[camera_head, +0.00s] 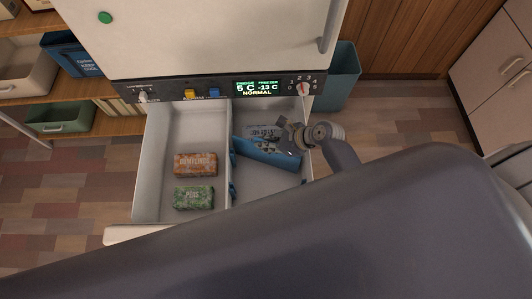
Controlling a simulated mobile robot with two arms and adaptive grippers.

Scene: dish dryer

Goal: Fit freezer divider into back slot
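A blue divider (266,153) stands in the right half of the open freezer drawer (180,128). It runs at a slant, its left end near the drawer's middle wall and its right end lower, towards the right wall. My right gripper (287,137) is over the right half of the drawer, just behind and above the divider's right part. Its fingertips are small and dark here, and I cannot tell whether they grip the divider. Blue pieces (233,188) show along the middle wall; the back slot itself is not clear. My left gripper is not in view.
An orange dumplings box (195,164) and a green peas box (193,197) lie in the left half. A grey-white printed packet (261,132) lies behind the divider. The control panel (222,92) overhangs the drawer's back. My dark arm covers the foreground.

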